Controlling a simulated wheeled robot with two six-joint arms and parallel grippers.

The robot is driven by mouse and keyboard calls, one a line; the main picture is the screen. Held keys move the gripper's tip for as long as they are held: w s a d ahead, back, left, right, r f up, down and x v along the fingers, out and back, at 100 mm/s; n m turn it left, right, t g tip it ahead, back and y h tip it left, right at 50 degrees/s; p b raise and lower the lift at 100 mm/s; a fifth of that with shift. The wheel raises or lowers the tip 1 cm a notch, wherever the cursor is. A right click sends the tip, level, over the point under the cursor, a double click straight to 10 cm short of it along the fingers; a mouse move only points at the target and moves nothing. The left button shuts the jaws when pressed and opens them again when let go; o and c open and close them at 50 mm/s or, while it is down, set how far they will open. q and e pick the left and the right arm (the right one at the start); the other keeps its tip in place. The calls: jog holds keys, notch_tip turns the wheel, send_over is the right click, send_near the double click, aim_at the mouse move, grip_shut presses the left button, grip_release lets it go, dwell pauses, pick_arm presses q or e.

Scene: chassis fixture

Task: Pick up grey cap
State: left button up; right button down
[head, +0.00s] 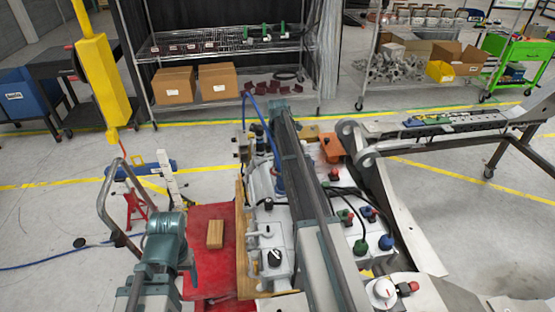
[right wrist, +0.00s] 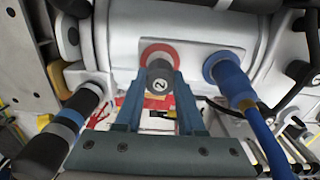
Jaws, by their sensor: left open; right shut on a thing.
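The grey cap (right wrist: 160,82) has a round dark label with a pale mark. It sits in front of a red ring on a white port of the chassis part in the right wrist view. My right gripper (right wrist: 160,98) is shut on the cap, with a teal finger on each side. Whether the cap is still seated on the port, I cannot tell. In the head view my right arm hides its own gripper and the cap. My left gripper (head: 165,226) is at the lower left, near the red surface, open, with its fingertips hard to make out.
A port with a blue ring (right wrist: 224,68) and a blue hose is close on the right of the cap. A black-ended hose (right wrist: 52,138) is close on the left. A wooden block (head: 215,234) lies on the red surface (head: 207,264). Coloured knobs stand on the white chassis.

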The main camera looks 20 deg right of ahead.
notch_tip(320, 180, up, 8)
jog(key=p, duration=0.7)
